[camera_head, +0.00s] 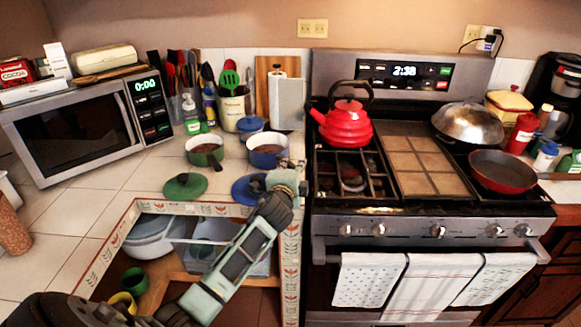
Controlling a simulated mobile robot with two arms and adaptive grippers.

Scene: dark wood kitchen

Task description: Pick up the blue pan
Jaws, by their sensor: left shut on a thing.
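The blue pan (267,141) is a small blue pot with brown contents. It sits on the tiled counter just left of the stove. My left gripper (291,166) reaches up from below to the pan's near right side, where the handle is, and is shut on it. The gripper hides most of the handle. The pan looks level; I cannot tell whether it is clear of the counter. My right gripper is out of view.
A green pan (205,146) stands close left of the blue pan. A green lid (185,186) and a blue lid (245,190) lie nearer. A paper towel roll (283,102) stands behind. The stove (434,212) with a red kettle (345,125) is at right.

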